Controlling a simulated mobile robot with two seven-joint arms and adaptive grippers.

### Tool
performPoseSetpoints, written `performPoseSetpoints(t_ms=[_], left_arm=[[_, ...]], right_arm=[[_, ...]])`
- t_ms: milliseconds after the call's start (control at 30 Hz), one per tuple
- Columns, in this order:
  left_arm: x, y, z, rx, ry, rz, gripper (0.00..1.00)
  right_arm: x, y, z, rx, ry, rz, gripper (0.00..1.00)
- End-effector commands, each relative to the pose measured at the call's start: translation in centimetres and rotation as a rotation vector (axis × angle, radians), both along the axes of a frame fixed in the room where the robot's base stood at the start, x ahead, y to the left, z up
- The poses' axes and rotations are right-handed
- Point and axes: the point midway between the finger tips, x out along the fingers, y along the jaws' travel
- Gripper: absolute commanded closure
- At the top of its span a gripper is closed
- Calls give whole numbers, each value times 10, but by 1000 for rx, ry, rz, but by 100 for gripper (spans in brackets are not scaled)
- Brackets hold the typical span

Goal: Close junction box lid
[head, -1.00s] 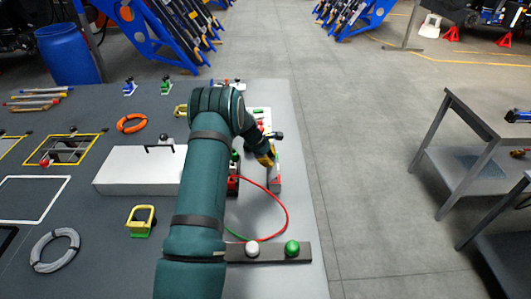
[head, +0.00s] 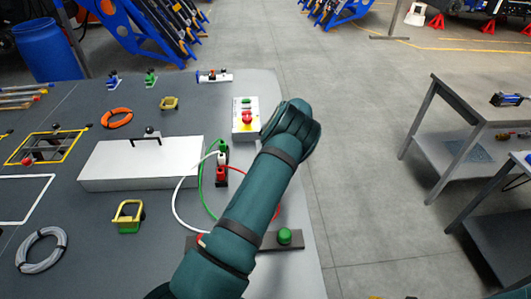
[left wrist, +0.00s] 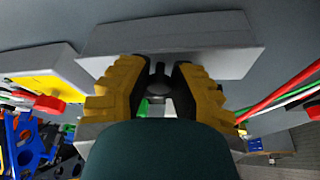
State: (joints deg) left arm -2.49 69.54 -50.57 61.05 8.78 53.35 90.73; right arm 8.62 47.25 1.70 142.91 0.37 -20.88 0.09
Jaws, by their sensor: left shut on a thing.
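In the left wrist view my left gripper (left wrist: 158,86), with ribbed yellow fingers, is shut on a dark rounded knob (left wrist: 158,70). The knob sits right by a pale grey slab (left wrist: 170,42), which looks like a lid or box side. I cannot tell the slab's angle or whether it meets a box. In the head view my left arm reaches up and right across the bench's right side and hides this gripper, the knob and probably the slab. A large white box (head: 135,172) with a black handle lies on the bench.
A control box (head: 245,128) with a red button stands beyond my arm and shows at left in the left wrist view (left wrist: 50,75). Red, green and white cables loop beside my arm. A green knob (head: 284,236) is near the front. Open floor lies right of the bench.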

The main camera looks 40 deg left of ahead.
Motion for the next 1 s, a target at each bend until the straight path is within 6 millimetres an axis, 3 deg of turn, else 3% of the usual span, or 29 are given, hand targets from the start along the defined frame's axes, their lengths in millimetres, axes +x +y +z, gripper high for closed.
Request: performPoseSetpoints(t_ms=[633, 667, 733, 1000], left_arm=[[-1, -2, -5, 39, 40, 1, 100], [-1, -2, -5, 39, 40, 1, 73], [-1, -1, -5, 39, 40, 1, 48], [0, -1, -3, 40, 38, 1, 48]], right_arm=[[0, 0, -8, -2, 0, 0, 48], [0, 0, -8, -2, 0, 0, 48], [0, 0, -8, -2, 0, 0, 48], [0, 0, -8, -2, 0, 0, 48]])
